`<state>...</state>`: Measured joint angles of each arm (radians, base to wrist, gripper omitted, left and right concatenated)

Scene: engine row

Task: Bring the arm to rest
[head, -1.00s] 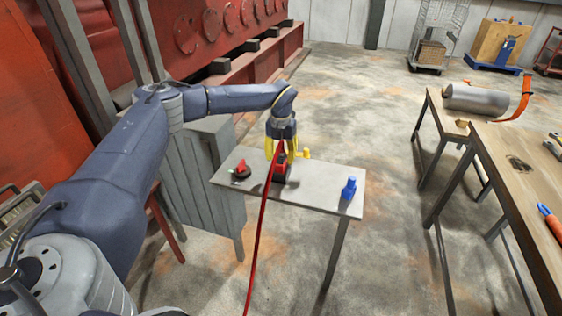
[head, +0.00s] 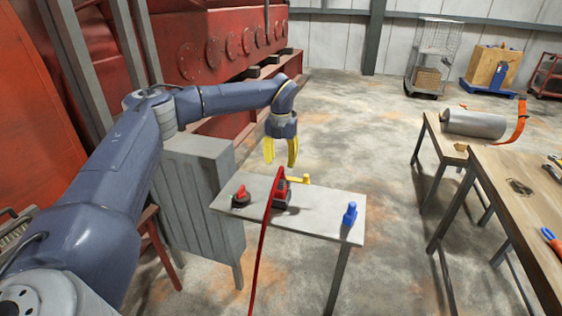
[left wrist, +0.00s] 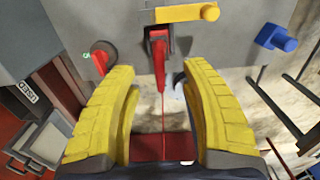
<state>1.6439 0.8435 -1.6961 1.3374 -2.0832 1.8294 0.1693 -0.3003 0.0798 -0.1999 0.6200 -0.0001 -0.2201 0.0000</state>
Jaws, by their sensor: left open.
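My left gripper (head: 281,151) has yellow fingers, spread apart and empty. It hangs pointing down above the back edge of the small grey table (head: 322,222). In the left wrist view its fingers (left wrist: 160,75) frame the red-handled device (left wrist: 158,48) with nothing between them. My right gripper is not in view.
On the table are a red knob (head: 241,196), a yellow handle (head: 298,179) and a blue fitting (head: 350,213). A grey cabinet (head: 195,190) stands left of the table and a red engine (head: 215,40) behind. Wooden workbenches (head: 500,190) stand right. Floor between is clear.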

